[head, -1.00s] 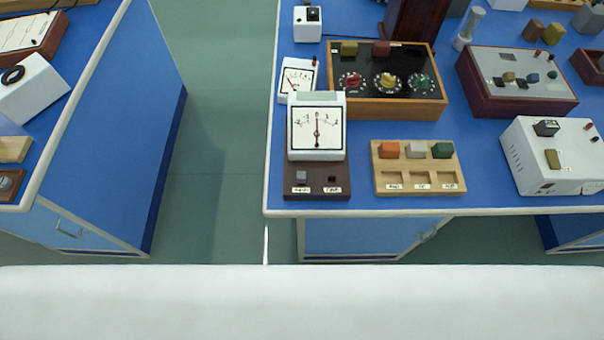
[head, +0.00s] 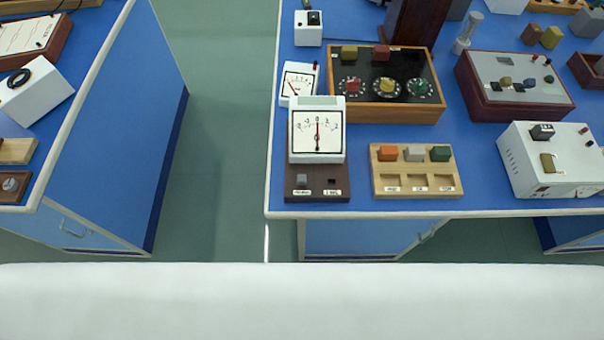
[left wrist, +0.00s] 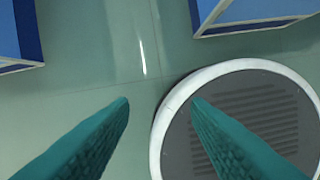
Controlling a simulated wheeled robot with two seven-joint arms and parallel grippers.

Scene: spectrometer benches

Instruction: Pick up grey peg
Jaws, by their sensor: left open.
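A grey peg (head: 414,153) stands in the back row of a light wooden tray (head: 377,181), between an orange peg (head: 388,153) and a green peg (head: 440,153). The tray's labelled front recesses look empty. The tray is near the front edge of the right bench. A smaller grey block (head: 301,180) sits on the dark base in front of a white meter. My left gripper (left wrist: 160,99) shows in the left wrist view, its two teal fingers apart with nothing between them, over the floor. Neither gripper shows in the head view.
A white dial meter (head: 317,138) stands left of the tray, and a wooden-framed box with knobs (head: 386,112) is behind it. A white instrument box (head: 520,165) is to the right. A floor aisle (head: 212,170) separates the right bench from the left bench (head: 120,120).

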